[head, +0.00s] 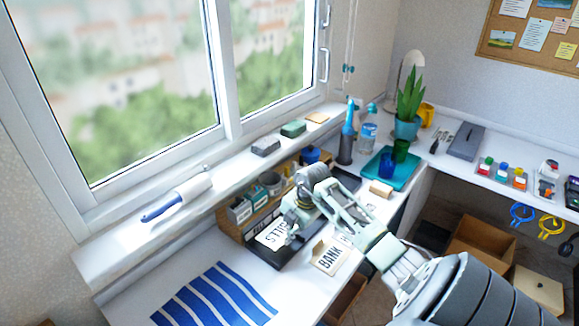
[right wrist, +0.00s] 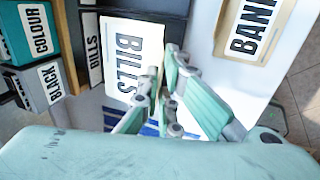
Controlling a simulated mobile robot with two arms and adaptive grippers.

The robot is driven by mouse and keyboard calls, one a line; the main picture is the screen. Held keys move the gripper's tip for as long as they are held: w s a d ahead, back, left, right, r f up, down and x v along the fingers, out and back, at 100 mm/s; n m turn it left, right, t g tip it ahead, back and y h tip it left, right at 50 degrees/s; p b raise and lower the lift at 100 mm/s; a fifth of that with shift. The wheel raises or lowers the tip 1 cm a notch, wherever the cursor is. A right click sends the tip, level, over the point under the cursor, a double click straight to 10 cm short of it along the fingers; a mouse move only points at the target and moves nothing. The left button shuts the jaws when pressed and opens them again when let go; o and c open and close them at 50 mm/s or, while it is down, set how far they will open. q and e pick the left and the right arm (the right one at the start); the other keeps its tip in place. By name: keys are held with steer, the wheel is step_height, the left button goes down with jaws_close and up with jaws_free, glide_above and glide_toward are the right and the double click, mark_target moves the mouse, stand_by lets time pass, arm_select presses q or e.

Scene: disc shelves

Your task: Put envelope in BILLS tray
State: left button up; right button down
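A white envelope (head: 272,236) marked BILLS is at my right gripper (head: 288,232), over the left part of a black tray (head: 296,252). In the right wrist view the envelope (right wrist: 127,58) hangs with its right edge between the fingertips of my right gripper (right wrist: 162,82), which look closed on it. A dark tray front with a BILLS label (right wrist: 92,46) shows just left of the envelope. The envelope and fingers hide part of the black tray. My left gripper is not in view.
A brown BANK envelope (head: 328,256) lies right of the black tray. A wooden organiser (head: 235,222) with COLOUR and BLACK boxes stands to the left. A blue striped mat (head: 217,298) lies in front. A teal tray (head: 384,172) with cups is farther back.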

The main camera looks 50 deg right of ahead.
step_height(320, 180, down, 7)
steer(key=b, duration=0.6)
steer(key=shift+r, duration=0.1)
steer(key=c, duration=1.9)
jaws_free()
steer(key=shift+o, duration=0.2)
